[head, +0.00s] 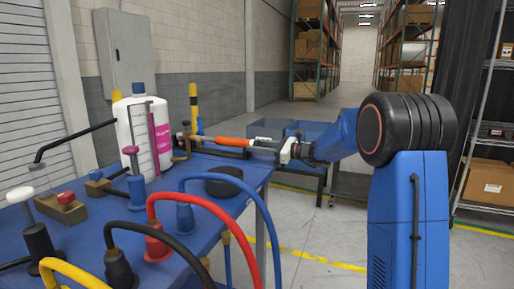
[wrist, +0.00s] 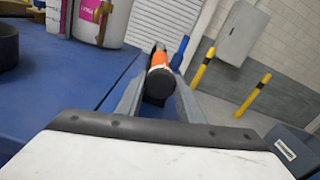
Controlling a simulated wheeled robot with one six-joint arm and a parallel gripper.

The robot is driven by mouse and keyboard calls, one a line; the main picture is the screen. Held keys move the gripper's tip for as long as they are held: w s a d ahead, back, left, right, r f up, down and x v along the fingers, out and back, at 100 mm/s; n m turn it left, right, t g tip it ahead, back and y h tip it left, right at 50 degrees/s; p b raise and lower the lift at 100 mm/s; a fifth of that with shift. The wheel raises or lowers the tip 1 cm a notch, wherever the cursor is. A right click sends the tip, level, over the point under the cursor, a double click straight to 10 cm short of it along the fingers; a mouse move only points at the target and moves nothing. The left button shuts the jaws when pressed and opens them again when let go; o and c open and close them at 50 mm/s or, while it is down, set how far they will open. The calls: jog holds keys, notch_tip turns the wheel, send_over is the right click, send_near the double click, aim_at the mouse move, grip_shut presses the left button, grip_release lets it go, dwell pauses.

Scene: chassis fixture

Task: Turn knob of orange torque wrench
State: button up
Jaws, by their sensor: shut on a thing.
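The orange torque wrench (head: 226,142) lies lengthwise near the far edge of the blue table in the head view. In the wrist view its orange body (wrist: 159,62) points away from me, with the dark knob (wrist: 159,86) at the near end. My gripper (head: 262,147) reaches in from the right at the wrench's right end. In the wrist view its two grey fingers (wrist: 158,90) stand on either side of the knob and are shut on it. The wrench's far end is small and partly unclear.
The blue table (head: 210,170) holds a white jug (head: 143,135) and a black round disc (head: 223,184). Red, blue, black and yellow hoses (head: 212,203) arch over the near side. Blue bins (head: 306,130) stand behind my gripper. Yellow posts (wrist: 253,95) and a grey cabinet (wrist: 243,33) are beyond.

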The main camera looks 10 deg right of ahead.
jog(key=n, duration=0.4)
jog(key=shift+n, duration=0.4)
jog(key=n, duration=0.4)
jog(key=shift+n, duration=0.3)
dwell(0.3)
jog(key=o, duration=1.1)
jog(key=shift+d, duration=0.15)
jog(key=v, duration=1.7)
jog(key=shift+s+d, duration=0.1)
